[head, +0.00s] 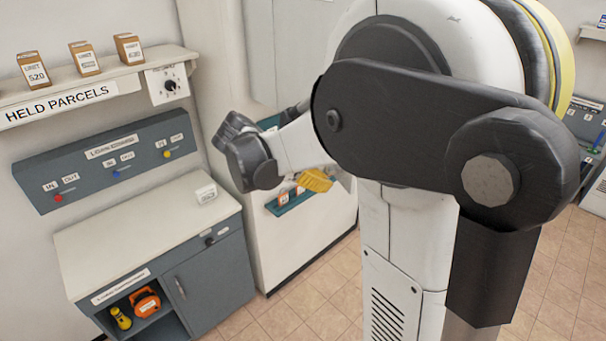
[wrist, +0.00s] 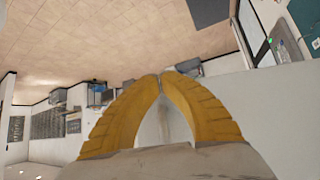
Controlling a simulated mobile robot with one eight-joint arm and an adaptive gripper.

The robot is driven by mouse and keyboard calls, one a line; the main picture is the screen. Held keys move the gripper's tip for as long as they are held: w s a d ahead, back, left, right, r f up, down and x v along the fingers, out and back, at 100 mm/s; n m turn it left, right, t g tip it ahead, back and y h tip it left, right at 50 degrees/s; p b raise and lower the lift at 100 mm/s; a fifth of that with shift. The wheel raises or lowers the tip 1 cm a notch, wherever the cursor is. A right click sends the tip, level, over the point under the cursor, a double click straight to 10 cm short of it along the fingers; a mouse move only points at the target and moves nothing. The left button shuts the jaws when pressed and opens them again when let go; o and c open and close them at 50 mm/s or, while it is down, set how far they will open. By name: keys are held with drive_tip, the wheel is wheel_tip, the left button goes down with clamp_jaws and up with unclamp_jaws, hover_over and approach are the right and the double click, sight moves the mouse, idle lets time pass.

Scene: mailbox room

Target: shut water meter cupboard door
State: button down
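My gripper (head: 316,180) shows as yellow fingers in the middle of the head view, in front of the white wall unit and partly hidden by my arm. In the wrist view my gripper (wrist: 160,77) has its two yellow fingers meeting at the tips, with nothing seen between them. No label for the water meter cupboard is readable. A plain white panel (head: 275,50) stands behind my arm, but I cannot tell whether it is that door. A pale flat surface (wrist: 275,110) fills the right of the wrist view; whether the fingers touch it cannot be told.
A teal tray (head: 290,203) with small items sits on the white unit beside my gripper. At left are a grey cabinet (head: 215,280), a switch panel (head: 105,165) and a parcel shelf (head: 110,90). Tiled floor (head: 310,300) is clear in front.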

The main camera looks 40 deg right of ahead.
drive_tip(key=shift+s+d, duration=0.2)
drive_tip(key=shift+d, duration=0.3)
drive_tip(key=shift+s+d, duration=0.15)
drive_tip(key=shift+d, duration=0.3)
drive_tip(key=shift+d, duration=0.1)
